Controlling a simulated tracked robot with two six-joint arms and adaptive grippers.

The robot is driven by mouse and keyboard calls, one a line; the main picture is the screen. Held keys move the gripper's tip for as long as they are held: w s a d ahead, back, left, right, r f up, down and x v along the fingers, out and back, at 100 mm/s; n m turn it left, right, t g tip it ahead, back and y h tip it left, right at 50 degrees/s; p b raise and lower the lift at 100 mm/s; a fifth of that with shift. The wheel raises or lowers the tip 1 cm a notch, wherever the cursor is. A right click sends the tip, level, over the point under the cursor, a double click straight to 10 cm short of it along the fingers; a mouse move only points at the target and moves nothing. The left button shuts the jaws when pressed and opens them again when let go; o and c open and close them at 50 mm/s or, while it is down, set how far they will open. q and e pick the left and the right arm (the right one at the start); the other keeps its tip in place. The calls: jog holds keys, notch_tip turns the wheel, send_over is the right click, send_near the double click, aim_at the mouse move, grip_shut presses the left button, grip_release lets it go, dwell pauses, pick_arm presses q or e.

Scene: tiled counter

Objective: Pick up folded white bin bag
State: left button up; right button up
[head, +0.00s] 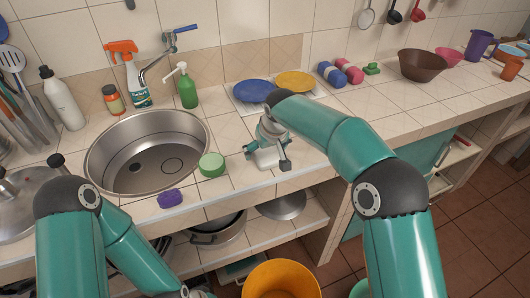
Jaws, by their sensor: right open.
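My right gripper (267,157) points down at the counter, to the right of the round green sponge or tub, with its dark fingertips spread apart. A pale, whitish patch shows between and around the fingers. I cannot tell whether it is the folded white bin bag or part of the gripper itself. No other folded white bag can be made out clearly. My left arm comes in at the lower left, and its gripper is outside the picture.
A round steel sink (150,186) is left of the gripper, with a green round thing (212,165) and a purple sponge (170,198) near the counter edge. Behind are a blue plate (254,91) and yellow plate (295,82). An orange bucket (282,281) stands below.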

jog(key=c, duration=0.9)
jog(key=shift+r, duration=0.15)
